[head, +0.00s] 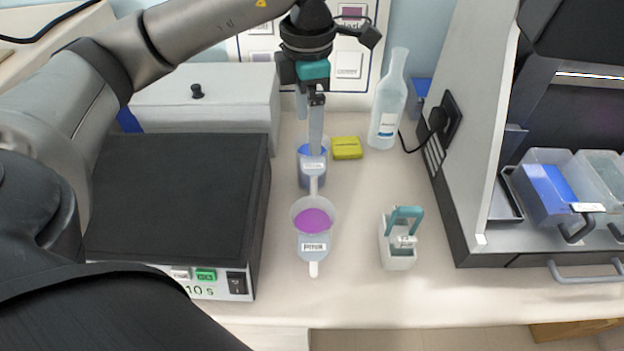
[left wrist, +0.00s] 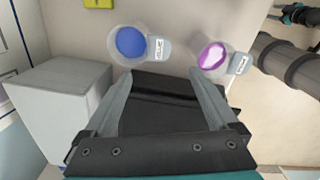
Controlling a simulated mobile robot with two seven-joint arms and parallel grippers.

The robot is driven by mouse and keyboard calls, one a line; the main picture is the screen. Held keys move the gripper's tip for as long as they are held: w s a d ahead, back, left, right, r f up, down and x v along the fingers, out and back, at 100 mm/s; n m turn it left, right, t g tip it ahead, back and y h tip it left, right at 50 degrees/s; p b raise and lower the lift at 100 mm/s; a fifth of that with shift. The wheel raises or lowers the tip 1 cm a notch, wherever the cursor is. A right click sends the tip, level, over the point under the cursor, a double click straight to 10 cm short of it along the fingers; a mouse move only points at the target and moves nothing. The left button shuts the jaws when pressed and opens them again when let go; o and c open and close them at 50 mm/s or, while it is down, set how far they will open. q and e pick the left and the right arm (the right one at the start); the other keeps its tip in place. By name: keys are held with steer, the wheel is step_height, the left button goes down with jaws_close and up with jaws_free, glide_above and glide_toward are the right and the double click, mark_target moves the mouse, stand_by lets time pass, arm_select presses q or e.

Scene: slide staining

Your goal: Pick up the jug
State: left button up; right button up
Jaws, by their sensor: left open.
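A clear jug with blue liquid (head: 305,178) and a white label stands on the bench. Nearer me stands a second clear jug, with purple liquid (head: 313,222) and a labelled front with a handle. In the left wrist view the blue jug (left wrist: 131,42) is at upper left and the purple jug (left wrist: 212,55) at upper right. My left gripper (head: 316,148) points down and hides part of the blue jug; I cannot tell its exact distance from it. In the left wrist view its fingers (left wrist: 161,74) are apart with nothing between them.
A black-topped box with a timer (head: 180,195) stands left of the jugs, with a white lidded box (head: 205,110) behind it. A yellow block (head: 347,148), a bottle (head: 389,105) and a teal-handled slide holder (head: 398,255) stand right. A grey cabinet (head: 465,150) bounds the right.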

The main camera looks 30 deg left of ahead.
mark_target(312, 180)
arm_select(q)
steer(key=f, duration=1)
steer(key=shift+w, duration=0.2)
steer(key=shift+w+f+b, duration=0.2)
steer(key=shift+f, duration=1.2)
steer(key=shift+w+f+b, duration=0.15)
steer(key=shift+f, duration=1.25)
jaws_close()
